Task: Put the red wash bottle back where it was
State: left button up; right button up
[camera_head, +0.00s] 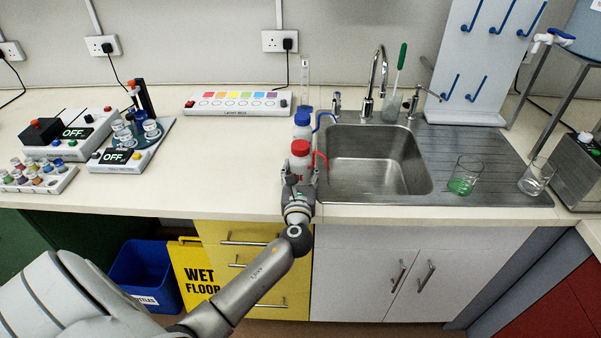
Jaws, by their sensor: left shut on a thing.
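The red wash bottle (300,149) has a red cap and a red spout bent to the right. It is upright by the front left edge of the sink. My left gripper (300,178) is shut on the red wash bottle from the front, and its fingers hide most of the bottle's body. I cannot tell whether the bottle's base touches the counter. A blue-capped wash bottle (302,120) stands just behind it. My right gripper is not in view.
A metal sink (378,160) with a tap (376,80) lies to the right. Beakers (465,175) stand on the drainboard. A light box (237,103) is at the back, and bench devices (130,148) stand at left. The counter (210,165) left of the bottle is clear.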

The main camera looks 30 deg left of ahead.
pick_arm(q)
jog(key=shift+f, duration=0.15)
jog(key=o, duration=0.7)
jog(key=shift+s+d+r, duration=0.1)
jog(key=shift+r, duration=0.1)
jog(key=b+v, duration=0.1)
jog(key=v, duration=1.1)
